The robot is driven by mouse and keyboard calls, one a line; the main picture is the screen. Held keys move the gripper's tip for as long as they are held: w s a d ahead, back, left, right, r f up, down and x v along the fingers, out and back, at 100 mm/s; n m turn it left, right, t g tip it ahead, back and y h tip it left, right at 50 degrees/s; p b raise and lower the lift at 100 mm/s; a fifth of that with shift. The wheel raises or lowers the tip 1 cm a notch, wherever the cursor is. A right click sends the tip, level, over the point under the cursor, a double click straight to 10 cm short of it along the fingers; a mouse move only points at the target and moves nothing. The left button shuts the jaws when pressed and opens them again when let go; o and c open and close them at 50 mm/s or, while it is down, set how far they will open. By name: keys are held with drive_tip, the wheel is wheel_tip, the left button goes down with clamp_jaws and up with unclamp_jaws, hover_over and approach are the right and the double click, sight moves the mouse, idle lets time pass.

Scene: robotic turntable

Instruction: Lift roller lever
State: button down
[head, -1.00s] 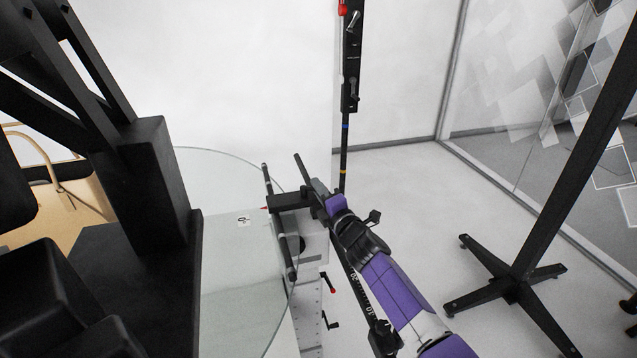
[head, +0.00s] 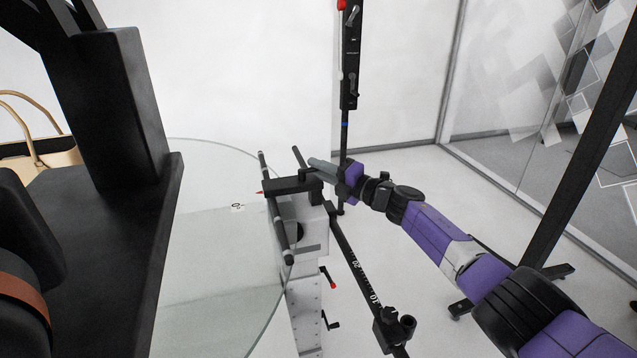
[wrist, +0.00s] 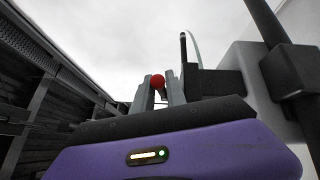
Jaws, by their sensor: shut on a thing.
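My gripper (head: 314,166) is at the upper end of the roller unit on the turntable's near side. In the wrist view the two grey fingers (wrist: 159,90) are closed around a red ball knob (wrist: 158,81), taken as the roller lever's end. The knob is hidden in the head view, and so is most of the lever. The black roller bracket (head: 287,187) with its dark rods is just below and left of the fingers. It sits on a light grey housing (head: 312,220).
The round glass plate (head: 215,270) lies to the left. Another red-knobbed crank (head: 333,285) is lower on the post. A dark scale bar (head: 352,255) runs below my arm. A thin upright pole (head: 344,140) stands close behind the gripper. Open floor lies right.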

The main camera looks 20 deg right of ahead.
drive_tip(key=shift+w+n+g+y+b, duration=0.1)
drive_tip(key=shift+n+g+y+b, duration=0.25)
drive_tip(key=shift+b, duration=0.55)
drive_tip(key=shift+d, duration=0.1)
drive_tip(key=c, duration=1.7)
unclamp_jaws()
drive_tip(key=shift+c, duration=0.2)
drive_tip(key=m+t+h+p, duration=0.1)
drive_tip(key=p, duration=0.3)
drive_tip(key=shift+r, duration=0.3)
drive_tip(key=shift+s+m+t+h+p, duration=0.25)
drive_tip(key=shift+h+p, duration=0.1)
drive_tip(key=shift+p, duration=0.85)
